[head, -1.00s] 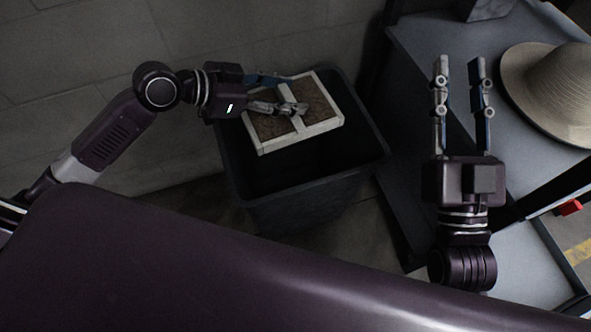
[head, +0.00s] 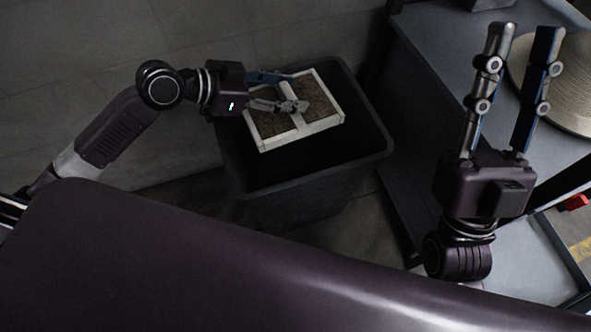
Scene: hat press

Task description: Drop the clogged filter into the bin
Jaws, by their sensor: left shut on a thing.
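The clogged filter (head: 322,124) is a pale-framed rectangular panel with brown, dirty-looking faces and a pale bar across its middle. My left gripper (head: 290,92) is shut on the filter, with its fingers at the middle bar. The filter is over the open mouth of the dark bin (head: 310,176); I cannot tell exactly how high it is above the rim. The bin's inside is dark and its bottom is hidden. My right gripper (head: 523,42) is open and empty, with its fingers spread above the table to the right.
A grey table (head: 440,88) stands right of the bin, close to its edge. A tan hat (head: 575,75) lies on it, partly hidden behind my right gripper. A small red part (head: 571,203) is at the far right. Bare floor lies left of the bin.

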